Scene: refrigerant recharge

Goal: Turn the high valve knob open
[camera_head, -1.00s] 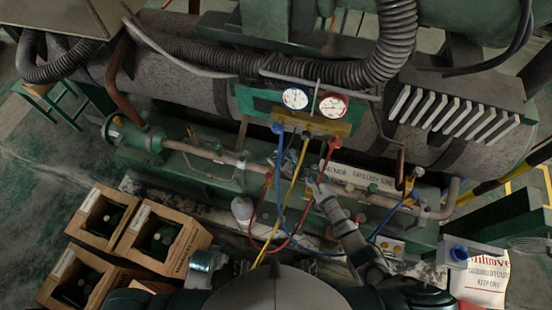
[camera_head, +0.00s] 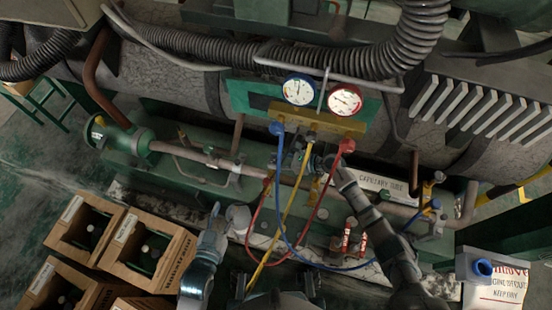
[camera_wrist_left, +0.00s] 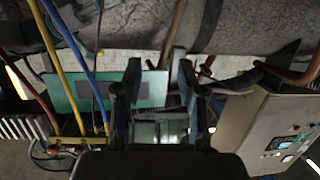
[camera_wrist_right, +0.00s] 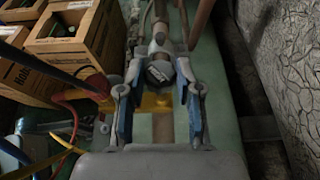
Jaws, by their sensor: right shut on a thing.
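The gauge manifold (camera_head: 318,121) hangs on the machine, with a blue-rimmed gauge (camera_head: 299,90) and a red-rimmed gauge (camera_head: 344,99). Its red knob (camera_head: 347,145) is at the right end, its blue knob (camera_head: 276,128) at the left end. My right gripper (camera_head: 306,161) is below the manifold, left of and apart from the red knob. In the right wrist view its fingers (camera_wrist_right: 157,78) close around a grey fitting (camera_wrist_right: 158,74) by the pipe. My left gripper (camera_head: 218,216) is low at the left; its fingers (camera_wrist_left: 160,90) are apart and empty.
Wooden crates (camera_head: 150,251) with dark bottles stand at lower left. Blue, yellow and red hoses (camera_head: 252,222) loop below the manifold near both grippers. A pipe (camera_head: 195,150) crosses behind. A control panel (camera_wrist_left: 277,125) shows in the left wrist view.

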